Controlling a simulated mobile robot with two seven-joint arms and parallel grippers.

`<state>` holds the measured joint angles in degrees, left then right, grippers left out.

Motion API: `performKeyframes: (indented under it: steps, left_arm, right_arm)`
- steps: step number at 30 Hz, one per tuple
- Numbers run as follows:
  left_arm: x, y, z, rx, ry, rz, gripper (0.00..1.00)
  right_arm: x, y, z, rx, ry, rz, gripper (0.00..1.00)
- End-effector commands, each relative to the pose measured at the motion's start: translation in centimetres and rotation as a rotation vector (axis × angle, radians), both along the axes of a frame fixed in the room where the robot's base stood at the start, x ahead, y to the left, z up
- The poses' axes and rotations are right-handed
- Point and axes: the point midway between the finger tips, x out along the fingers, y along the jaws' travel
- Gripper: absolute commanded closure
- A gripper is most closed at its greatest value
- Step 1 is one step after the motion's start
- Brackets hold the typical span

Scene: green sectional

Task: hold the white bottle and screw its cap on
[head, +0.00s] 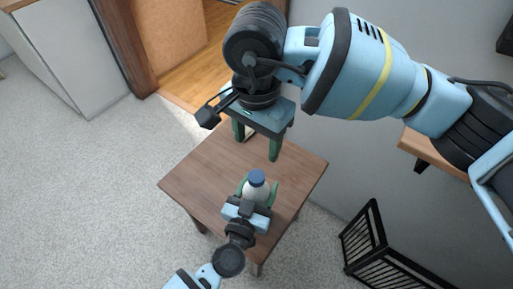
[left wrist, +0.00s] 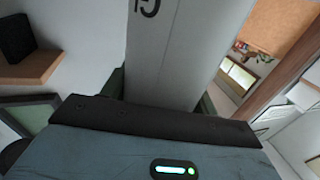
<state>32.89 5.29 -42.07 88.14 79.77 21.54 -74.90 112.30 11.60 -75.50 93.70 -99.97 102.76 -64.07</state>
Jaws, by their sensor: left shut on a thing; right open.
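The white bottle (head: 256,191) stands upright over the small wooden table, with a blue cap (head: 257,176) at its top. I cannot tell whether the cap is threaded on or only resting there. My left gripper (head: 257,196) is shut around the bottle's body, one green finger on each side. In the left wrist view the bottle (left wrist: 185,50) fills the middle as a pale wall with dark lettering; its cap is out of sight there. My right gripper (head: 256,144) is open and empty, pointing down over the table's far part, beyond the bottle and apart from it.
The wooden table (head: 205,173) is mostly bare. A black slatted rack (head: 375,250) stands at the lower right, and a wooden shelf (head: 425,148) is at the right. Carpet (head: 80,190) is open at left.

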Motion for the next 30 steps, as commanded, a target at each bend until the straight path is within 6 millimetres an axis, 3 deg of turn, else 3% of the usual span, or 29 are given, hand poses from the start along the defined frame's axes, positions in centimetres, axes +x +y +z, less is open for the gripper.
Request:
performKeyframes:
  steps: [10, 11, 16, 25, 30]
  left_arm:
    - [0.0, 0.0, 0.0, 0.0, 0.001, 0.0, 1.0]
    - [0.0, 0.0, 0.0, 0.0, 0.001, 0.0, 0.39]
    - [0.0, 0.0, 0.0, 0.0, 0.001, 0.0, 0.17]
    - [-0.1, 0.0, 0.0, 0.0, 0.001, 0.0, 0.15]
    - [-1.6, 0.6, 0.0, 0.001, 0.002, 0.0, 0.15]
  right_arm:
    - [0.0, 0.0, 0.4, -0.001, 0.001, 0.0, 0.41]
    - [0.0, 0.0, 0.4, -0.001, 0.001, 0.0, 0.41]
    - [0.0, 0.0, 0.4, 0.0, 0.0, 0.0, 0.41]
    - [0.0, 0.0, 0.4, 0.0, 0.0, 0.0, 0.41]
    - [0.0, 0.0, 0.8, 0.0, -0.004, 0.0, 0.41]
